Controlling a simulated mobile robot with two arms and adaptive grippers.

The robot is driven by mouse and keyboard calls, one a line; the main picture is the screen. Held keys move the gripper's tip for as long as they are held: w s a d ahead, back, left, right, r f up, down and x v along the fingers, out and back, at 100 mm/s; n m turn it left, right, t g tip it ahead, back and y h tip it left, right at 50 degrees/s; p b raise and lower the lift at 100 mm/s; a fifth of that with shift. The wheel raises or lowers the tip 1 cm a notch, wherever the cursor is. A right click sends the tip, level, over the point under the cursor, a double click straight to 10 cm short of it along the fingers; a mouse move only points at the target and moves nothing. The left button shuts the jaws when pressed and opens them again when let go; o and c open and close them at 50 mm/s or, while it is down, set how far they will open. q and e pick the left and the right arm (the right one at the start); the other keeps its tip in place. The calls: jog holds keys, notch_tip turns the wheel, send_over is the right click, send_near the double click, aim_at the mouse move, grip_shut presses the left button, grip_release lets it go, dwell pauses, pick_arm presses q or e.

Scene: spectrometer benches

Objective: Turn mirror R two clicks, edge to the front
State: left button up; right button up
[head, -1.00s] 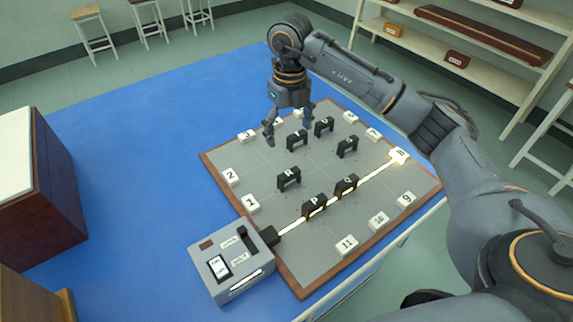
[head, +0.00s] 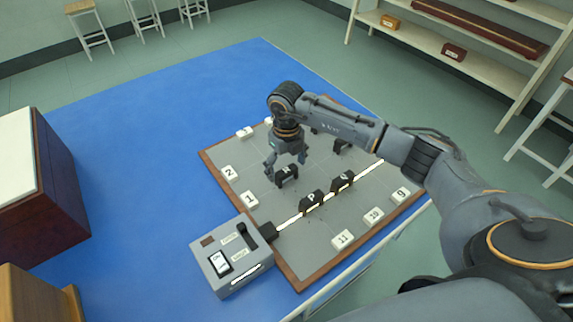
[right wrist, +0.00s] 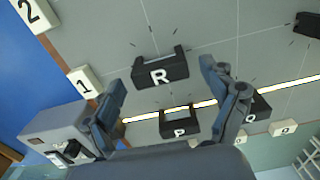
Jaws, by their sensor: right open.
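Mirror R (head: 289,176) is a small black block with a white letter on the grey board (head: 262,215). In the right wrist view mirror R (right wrist: 160,72) lies between the two finger tips as seen from above, its lettered face toward the bottom of the picture. My right gripper (head: 285,165) is open and empty, its fingers pointing down at mirror R. In the right wrist view its fingers (right wrist: 163,80) spread to either side of R; I cannot tell whether they touch it. My left gripper is not in view.
Black blocks P (head: 311,201) and Q (head: 342,181) stand on the bright beam from the grey lamp box (head: 232,258). White number tiles, such as 1 (head: 249,200) and 11 (head: 343,239), line the board. My right arm hides the far part of the board.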

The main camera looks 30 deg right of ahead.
jog(key=c, duration=1.2)
jog(key=shift+o, duration=0.2)
